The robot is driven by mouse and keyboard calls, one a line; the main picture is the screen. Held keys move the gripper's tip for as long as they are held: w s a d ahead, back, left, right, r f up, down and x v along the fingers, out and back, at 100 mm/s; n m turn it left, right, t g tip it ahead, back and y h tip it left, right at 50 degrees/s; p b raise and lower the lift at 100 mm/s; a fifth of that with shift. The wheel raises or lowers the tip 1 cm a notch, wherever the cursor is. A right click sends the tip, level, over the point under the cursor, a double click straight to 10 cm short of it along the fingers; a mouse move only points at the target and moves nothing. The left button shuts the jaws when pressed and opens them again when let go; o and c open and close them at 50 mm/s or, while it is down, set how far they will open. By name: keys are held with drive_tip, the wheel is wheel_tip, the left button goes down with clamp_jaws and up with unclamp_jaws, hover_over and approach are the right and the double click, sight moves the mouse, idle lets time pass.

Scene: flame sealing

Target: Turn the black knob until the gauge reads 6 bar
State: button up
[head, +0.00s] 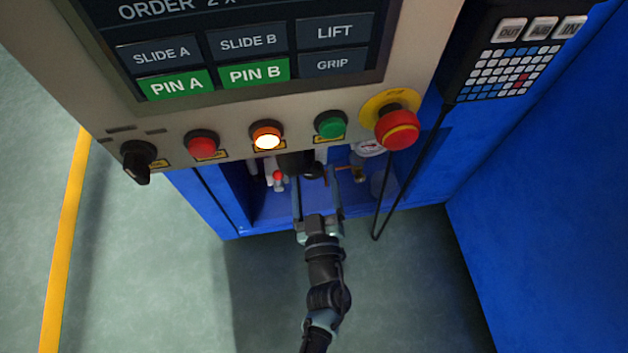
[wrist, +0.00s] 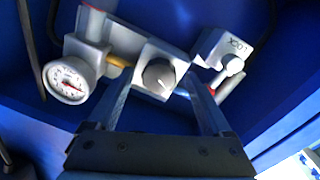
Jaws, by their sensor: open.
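The black knob (wrist: 158,76) is round and dark, with a pale mark on its face, on a light square block in the wrist view. In the head view it is a dark shape (head: 313,170) under the panel, partly hidden. The gauge (wrist: 68,80) has a white dial and a red needle; its numbers are too small to read. In the head view the gauge (head: 370,148) shows partly behind the red emergency button. My gripper (wrist: 158,90) is open, its fingers pointing at the knob from either side. I cannot tell whether they touch it.
A block marked LOCK (wrist: 222,50) with a red-tipped part sits right of the knob. The control panel (head: 80,62) overhangs the blue recess, with a red emergency button (head: 397,128) low on it. A pendant (head: 510,60) hangs at right with a looping cable. Floor in front is clear.

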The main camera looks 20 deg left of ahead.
drive_tip(key=shift+w+a, duration=0.2)
drive_tip(key=shift+w, duration=0.15)
clamp_jaws()
idle(0.4)
